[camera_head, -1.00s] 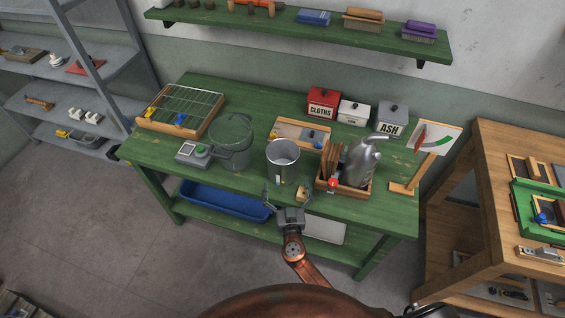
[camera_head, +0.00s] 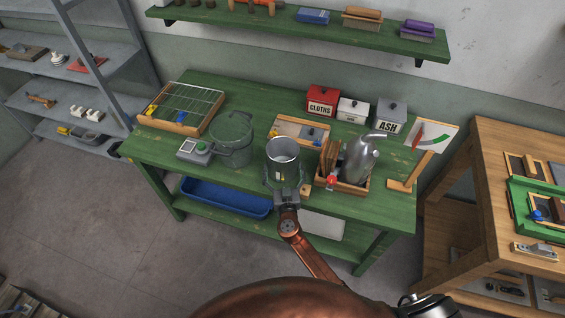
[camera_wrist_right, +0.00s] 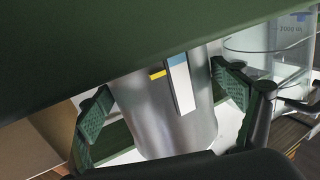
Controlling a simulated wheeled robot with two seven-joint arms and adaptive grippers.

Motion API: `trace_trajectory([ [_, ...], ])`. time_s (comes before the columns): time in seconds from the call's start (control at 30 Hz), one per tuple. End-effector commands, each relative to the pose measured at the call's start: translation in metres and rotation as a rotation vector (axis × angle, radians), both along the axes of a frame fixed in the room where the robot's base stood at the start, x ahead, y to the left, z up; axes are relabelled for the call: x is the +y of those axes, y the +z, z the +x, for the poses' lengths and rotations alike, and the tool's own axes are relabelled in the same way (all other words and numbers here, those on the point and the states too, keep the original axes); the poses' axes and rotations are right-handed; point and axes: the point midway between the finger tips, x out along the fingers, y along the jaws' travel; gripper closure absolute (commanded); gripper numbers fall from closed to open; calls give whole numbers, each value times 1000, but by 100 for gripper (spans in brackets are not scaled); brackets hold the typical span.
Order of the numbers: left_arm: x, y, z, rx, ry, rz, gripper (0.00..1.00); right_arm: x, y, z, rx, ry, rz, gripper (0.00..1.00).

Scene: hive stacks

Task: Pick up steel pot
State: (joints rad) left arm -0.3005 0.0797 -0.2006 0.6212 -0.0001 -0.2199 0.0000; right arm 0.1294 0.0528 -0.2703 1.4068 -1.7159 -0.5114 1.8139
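The steel pot (camera_head: 283,151) is a plain grey open-topped cylinder standing upright near the front edge of the green workbench (camera_head: 150,150). My right gripper (camera_head: 284,183) is at the pot's front side, with one finger on each side of its lower body. In the right wrist view the pot (camera_wrist_right: 150,115) stands between the green-padded fingers of the gripper (camera_wrist_right: 163,80), with a blue-and-white label and a yellow mark on its wall. A gap shows beside the left finger; the right pad is close to the wall, and contact is unclear. My left gripper is out of view.
A blue tray (camera_head: 225,198) sits on the lower shelf.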

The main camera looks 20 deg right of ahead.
Motion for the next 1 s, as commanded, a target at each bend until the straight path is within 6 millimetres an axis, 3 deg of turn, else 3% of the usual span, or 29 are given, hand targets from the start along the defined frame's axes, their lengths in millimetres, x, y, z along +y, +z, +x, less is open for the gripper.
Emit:
trace_trajectory([
  [0.7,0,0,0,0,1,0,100,0,0,0,0,0,0,64],
  [1.0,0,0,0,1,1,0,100,0,3,0,-4,0,0,66],
])
